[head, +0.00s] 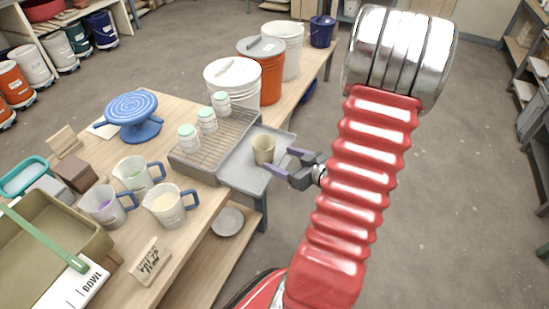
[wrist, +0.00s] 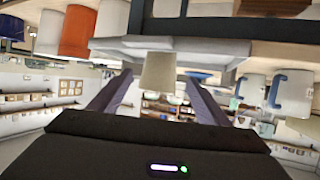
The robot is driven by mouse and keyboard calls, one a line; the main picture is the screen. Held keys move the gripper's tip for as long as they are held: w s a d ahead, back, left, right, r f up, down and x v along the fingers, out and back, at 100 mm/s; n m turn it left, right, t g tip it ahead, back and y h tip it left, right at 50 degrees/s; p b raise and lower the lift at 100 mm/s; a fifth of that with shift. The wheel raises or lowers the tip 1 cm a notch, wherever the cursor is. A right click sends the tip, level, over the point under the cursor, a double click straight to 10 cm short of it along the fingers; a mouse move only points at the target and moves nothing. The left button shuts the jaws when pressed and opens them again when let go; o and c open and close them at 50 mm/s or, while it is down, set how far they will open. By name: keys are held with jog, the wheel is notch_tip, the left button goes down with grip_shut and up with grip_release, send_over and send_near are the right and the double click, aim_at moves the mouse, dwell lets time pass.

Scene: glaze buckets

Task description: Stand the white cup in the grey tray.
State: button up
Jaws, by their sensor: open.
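The white cup (head: 263,149), off-white to beige here, stands upright in the grey tray (head: 243,174) at the table's right edge. My gripper (head: 281,161) is open at the tray's right side, with its purple-grey fingers pointing at the cup. The wrist view is upside down. In it the cup (wrist: 158,72) shows between and just ahead of my gripper's fingers (wrist: 156,80), with a visible gap on each side. Its base is against the tray (wrist: 200,47). No finger is seen touching the cup.
A wire rack (head: 205,152) with several mint-lidded jars adjoins the tray. White buckets (head: 232,92) and an orange bucket (head: 270,84) stand behind. Measuring jugs (head: 168,207), a blue turntable (head: 133,112) and an olive basin (head: 45,250) lie left. Floor on the right is clear.

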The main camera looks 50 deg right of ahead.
jog(key=shift+v, duration=1.3)
jog(key=shift+w, duration=0.15)
jog(key=w+r+g+h, duration=0.1)
jog(key=w, duration=0.1)
jog(key=w+d+r+g+h, duration=0.1)
jog(key=w+r, duration=0.1)
jog(key=shift+w+d+n, duration=0.1)
jog(key=shift+n, duration=0.3)
jog(key=w+a+r+m+g+h, duration=0.1)
jog(key=w+a+r+g+h, duration=0.2)
jog(key=a+r, duration=0.55)
jog(key=s+a+r+g+y, duration=0.1)
jog(key=s+a, duration=0.3)
jog(key=a, duration=0.4)
jog(key=s+a+r+g+y, duration=0.1)
jog(key=s+a+r+y, duration=0.2)
jog(key=a, duration=0.5)
jog(key=s+a+r+g+y, duration=0.1)
jog(key=s+a+r, duration=0.2)
jog(key=s+a, duration=0.2)
jog(key=a, duration=0.3)
jog(key=shift+a+r+n+y, duration=0.2)
jog(key=shift+r+n+y, duration=0.1)
jog(key=shift+n+y, duration=0.1)
